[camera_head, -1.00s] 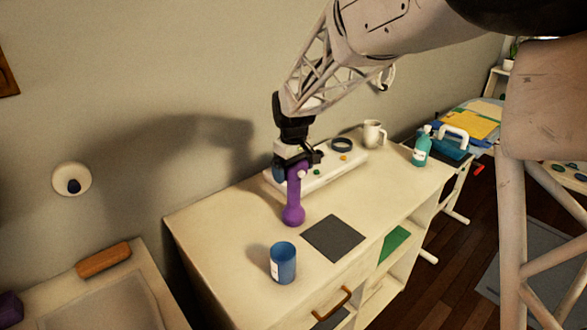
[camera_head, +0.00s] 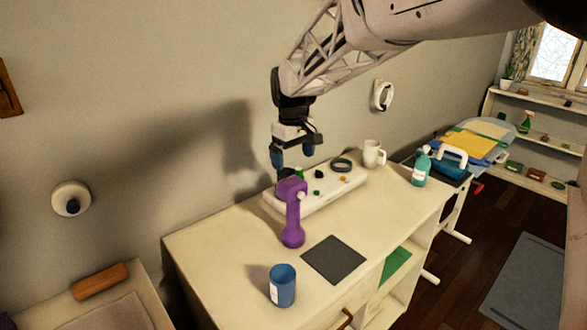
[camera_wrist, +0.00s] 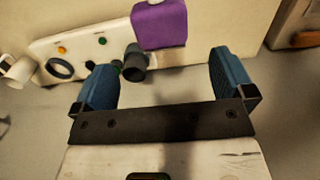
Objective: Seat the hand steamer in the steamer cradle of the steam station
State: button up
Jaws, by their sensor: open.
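The purple hand steamer (camera_head: 292,215) stands upright at the front of the white steam station (camera_head: 318,203), its round end low near the dresser top. Its purple head also shows in the wrist view (camera_wrist: 160,24). I cannot tell whether it touches the station. The station carries a dark ring (camera_head: 341,164) and small coloured knobs. A short dark cylinder (camera_wrist: 135,64) sits beside the purple head in the wrist view; which part is the cradle is unclear. My gripper (camera_head: 293,160) is open and empty, above and behind the steamer's head, apart from it.
A blue cup (camera_head: 282,286) and a dark grey mat (camera_head: 333,259) lie in front of the steamer. A white mug (camera_head: 373,154) and a teal bottle (camera_head: 420,170) stand to the right. The dresser top between mat and bottle is clear.

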jog(key=shift+r, duration=0.75)
dwell(0.3)
jog(key=s+d+r+m+t, duration=0.15)
jog(key=s+d+m, duration=0.35)
jog(key=s+d, duration=1.25)
jog(key=s+d+f+m, duration=0.2)
jog(key=s+d, duration=0.1)
jog(key=s, duration=0.7)
jog(key=s+d+f+m+t, duration=0.1)
jog(key=s+d+f+m, duration=0.1)
jog(key=s, duration=0.8)
jog(key=shift+d+f, duration=0.75)
jog(key=shift+w, duration=0.2)
